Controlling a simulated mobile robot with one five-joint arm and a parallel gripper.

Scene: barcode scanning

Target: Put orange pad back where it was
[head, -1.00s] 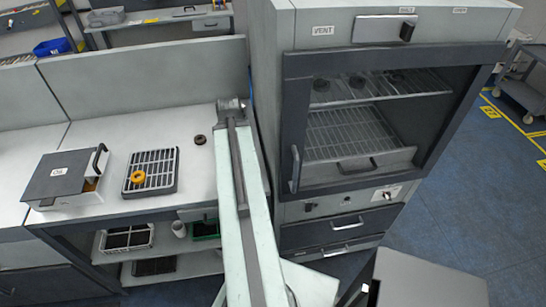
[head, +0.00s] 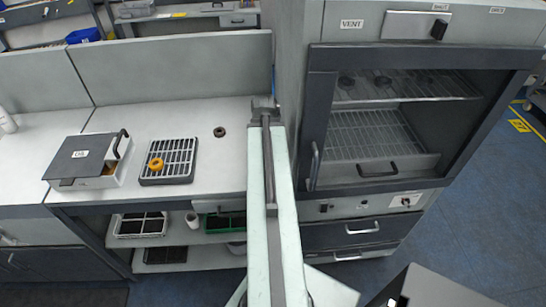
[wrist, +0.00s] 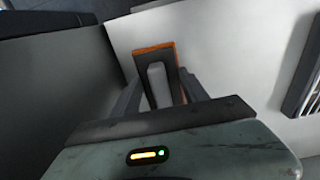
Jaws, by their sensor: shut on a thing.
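My gripper (head: 265,103) is at the far end of my outstretched arm, over the right end of the workbench beside the oven. In the wrist view my gripper (wrist: 157,88) is shut on the orange pad (wrist: 154,48). Only the pad's thin orange edge shows beyond the grey fingers; the rest is hidden. I cannot make out the pad in the head view. A pale bench surface lies behind it in the wrist view.
On the bench (head: 205,105) are a lidded box (head: 82,157), a slotted tray (head: 180,165) with an orange ring (head: 156,163), and a dark ring (head: 219,132). The oven (head: 330,110) stands close to my gripper's right. A panel (head: 170,72) backs the bench.

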